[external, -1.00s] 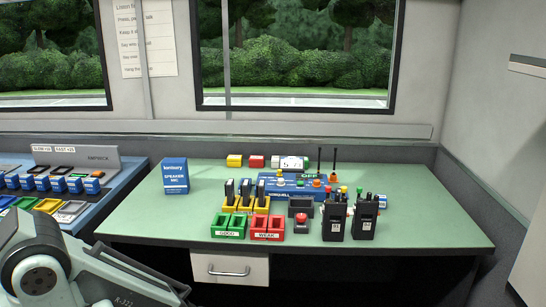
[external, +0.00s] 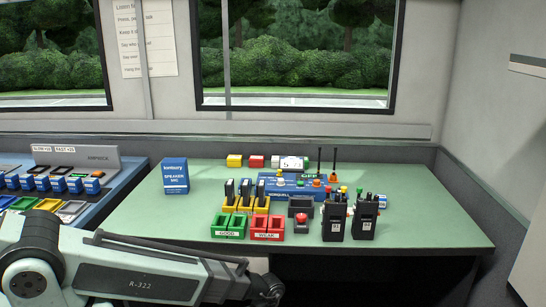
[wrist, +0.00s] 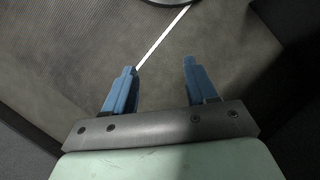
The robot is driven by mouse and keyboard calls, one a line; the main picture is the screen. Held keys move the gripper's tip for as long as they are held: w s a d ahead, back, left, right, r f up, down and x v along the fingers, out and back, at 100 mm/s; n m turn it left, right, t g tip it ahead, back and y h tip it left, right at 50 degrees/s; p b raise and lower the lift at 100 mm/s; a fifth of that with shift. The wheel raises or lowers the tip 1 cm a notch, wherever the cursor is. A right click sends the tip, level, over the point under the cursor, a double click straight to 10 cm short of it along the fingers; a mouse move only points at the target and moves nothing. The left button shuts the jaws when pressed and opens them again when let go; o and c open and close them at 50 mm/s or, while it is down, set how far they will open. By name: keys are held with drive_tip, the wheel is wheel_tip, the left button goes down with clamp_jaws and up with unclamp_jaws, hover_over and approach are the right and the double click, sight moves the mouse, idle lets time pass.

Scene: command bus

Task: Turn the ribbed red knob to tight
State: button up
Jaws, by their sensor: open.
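A ribbed red knob (external: 301,221) appears to be the red round piece at the front middle of the green desk, in front of a dark box; its ribs and any marking are too small to read. My gripper shows in the wrist view (wrist: 158,85) with its two blue fingers apart and nothing between them. It points down at dark grey floor. In the external view my arm reaches in from the lower left, in front of the desk, and its end is at the bottom edge, well short of the red knob.
Two black radios (external: 335,218) stand right of the red piece. Green trays (external: 229,226) and red trays (external: 267,228) lie left of it. A blue unit (external: 290,188) with antennas is behind. A blue speaker mic box (external: 175,175) stands at left. The desk's right side is clear.

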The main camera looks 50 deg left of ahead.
drive_tip(key=w+d+r+n+t, duration=0.1)
drive_tip(key=w+d+r, duration=0.95)
drive_tip(key=r, duration=0.25)
drive_tip(key=w+d+r+n+t, duration=0.1)
drive_tip(key=w+d+r+t, duration=0.1)
drive_tip(key=w+d+r, duration=0.85)
wheel_tip(320, 180, up, 26)
drive_tip(key=n+t, duration=0.2)
drive_tip(key=n, duration=1.3)
hover_over(302, 216)
drive_tip(key=shift+h, duration=0.3)
wheel_tip(302, 216, down, 14)
drive_tip(key=shift+a+r, duration=0.1)
drive_tip(key=shift+c, duration=0.2)
